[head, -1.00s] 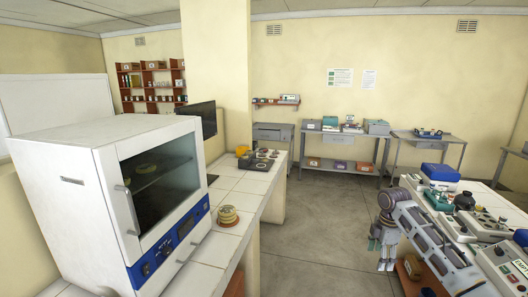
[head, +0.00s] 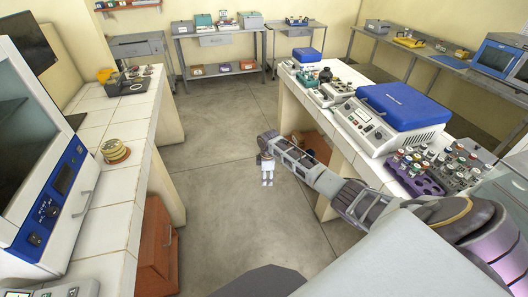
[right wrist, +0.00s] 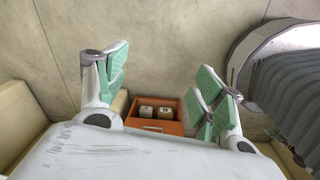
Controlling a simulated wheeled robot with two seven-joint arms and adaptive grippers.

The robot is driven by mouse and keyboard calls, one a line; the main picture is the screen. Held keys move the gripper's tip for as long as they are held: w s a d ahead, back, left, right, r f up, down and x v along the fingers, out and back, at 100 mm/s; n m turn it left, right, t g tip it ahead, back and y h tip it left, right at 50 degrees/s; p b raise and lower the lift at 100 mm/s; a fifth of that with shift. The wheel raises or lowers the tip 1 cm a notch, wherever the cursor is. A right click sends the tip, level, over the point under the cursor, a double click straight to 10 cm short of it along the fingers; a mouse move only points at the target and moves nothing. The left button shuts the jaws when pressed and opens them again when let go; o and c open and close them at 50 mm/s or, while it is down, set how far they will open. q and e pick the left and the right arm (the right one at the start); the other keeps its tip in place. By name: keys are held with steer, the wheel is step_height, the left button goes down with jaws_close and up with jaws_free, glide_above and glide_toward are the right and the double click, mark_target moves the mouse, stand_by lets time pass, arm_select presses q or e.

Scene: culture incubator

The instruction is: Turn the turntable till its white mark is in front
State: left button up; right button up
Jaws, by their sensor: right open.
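No turntable with a white mark can be made out in these views. The white incubator (head: 45,185) with a dark window and blue control panel is cut off at the left edge, and its inside is mostly hidden. A small stack of round yellowish pieces (head: 115,151) sits on the white tiled bench beside it. My right gripper (head: 267,172) hangs over the open floor between the benches, far from the incubator. In the right wrist view its green-padded fingers (right wrist: 163,82) are apart with nothing between them. My left gripper is not in view.
The left bench (head: 118,205) also bears a dark tray with round pieces (head: 132,82). The right bench carries a blue-lidded device (head: 402,105) and a purple tube rack (head: 415,178). An orange box (right wrist: 183,126) shows below the gripper. The floor (head: 225,125) between the benches is clear.

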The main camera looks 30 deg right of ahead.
steer(key=s+a+f+m, duration=0.2)
steer(key=s+f+m, duration=0.1)
steer(key=s+f, duration=0.9)
steer(key=s+a+f+m, duration=0.15)
steer(key=s+f, duration=0.65)
steer(key=f, duration=0.8)
steer(key=s+a+f+m, duration=0.1)
steer(key=s+a+f, duration=0.2)
steer(key=s, duration=0.9)
steer(key=s+a+f+m, duration=0.2)
steer(key=s+f, duration=0.4)
steer(key=s, duration=0.6)
steer(key=s+a+f+m, duration=0.2)
steer(key=s+a+f, duration=0.2)
steer(key=s, duration=0.7)
steer(key=shift+s+a+f, duration=0.15)
steer(key=shift+s+f, duration=0.25)
steer(key=shift+f, duration=0.2)
